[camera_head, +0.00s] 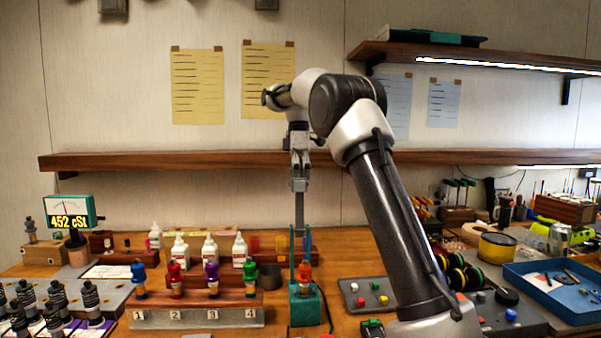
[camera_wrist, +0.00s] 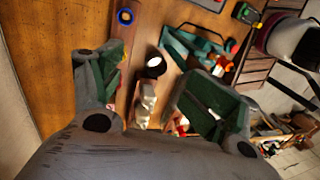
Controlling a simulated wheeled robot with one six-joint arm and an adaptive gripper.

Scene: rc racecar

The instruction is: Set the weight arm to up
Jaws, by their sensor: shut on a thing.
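A teal fixture (camera_head: 305,306) with an orange-red piece stands on the workbench at centre. A thin upright teal arm (camera_head: 292,254), apparently the weight arm, rises from its left side. The fixture also shows in the wrist view (camera_wrist: 196,46), at the upper middle. My gripper (camera_head: 299,232) points down just above the fixture, its lower end beside the top of the upright arm. In the wrist view my two fingers stand apart, with green inner faces. My gripper is shut on what appears to be the weight arm, though the contact itself is not clear in either view.
A numbered rack (camera_head: 195,317) with several coloured shock bodies stands left of the fixture. White bottles (camera_head: 209,249) and a dark cup (camera_head: 270,277) stand behind it. A grey tray (camera_head: 364,296) of coloured pieces lies to the right. A wooden shelf (camera_head: 200,160) crosses the wall behind.

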